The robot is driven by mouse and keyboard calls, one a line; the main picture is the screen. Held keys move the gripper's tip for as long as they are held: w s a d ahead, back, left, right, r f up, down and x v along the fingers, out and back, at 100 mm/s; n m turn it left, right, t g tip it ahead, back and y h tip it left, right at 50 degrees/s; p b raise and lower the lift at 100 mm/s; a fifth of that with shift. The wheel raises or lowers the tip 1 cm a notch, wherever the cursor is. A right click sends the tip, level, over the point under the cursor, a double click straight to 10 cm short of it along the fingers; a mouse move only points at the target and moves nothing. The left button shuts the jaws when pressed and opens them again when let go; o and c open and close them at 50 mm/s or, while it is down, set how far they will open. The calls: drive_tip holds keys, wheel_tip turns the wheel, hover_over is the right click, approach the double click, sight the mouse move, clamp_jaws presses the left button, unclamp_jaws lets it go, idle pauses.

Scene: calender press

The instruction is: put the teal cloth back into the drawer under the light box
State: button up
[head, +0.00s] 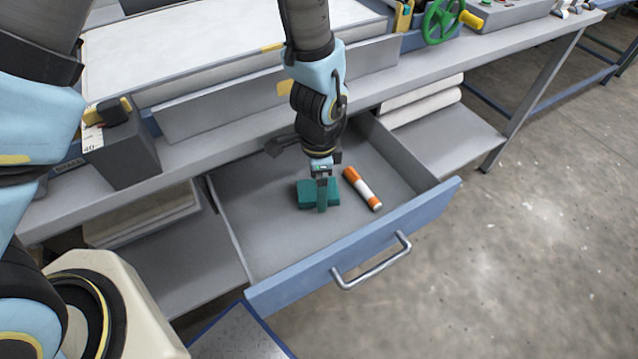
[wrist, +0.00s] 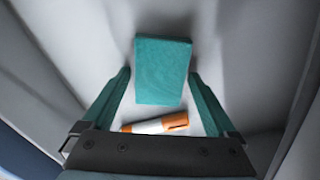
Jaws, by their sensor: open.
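The teal cloth (head: 306,193) is a folded block lying on the floor of the open drawer (head: 258,245) under the light box (head: 230,50). In the wrist view the teal cloth (wrist: 162,70) lies flat, beyond and between the two teal fingers. My gripper (head: 322,208) reaches down into the drawer right at the cloth; in the wrist view my gripper (wrist: 160,95) is open, with visible gaps between its fingers and the cloth's sides. I cannot tell how high the fingertips are above the drawer floor.
An orange and white marker-like stick (head: 362,188) lies in the drawer to the right of the cloth. The drawer front has a metal handle (head: 372,265). White rolls (head: 420,100) lie on the shelf right of the drawer. A dark grey block (head: 122,150) sits at the bench's left edge.

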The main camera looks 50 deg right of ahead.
wheel_tip(320, 180, up, 12)
drive_tip(key=b, duration=0.2)
drive_tip(key=shift+r, duration=0.15)
idle(0.8)
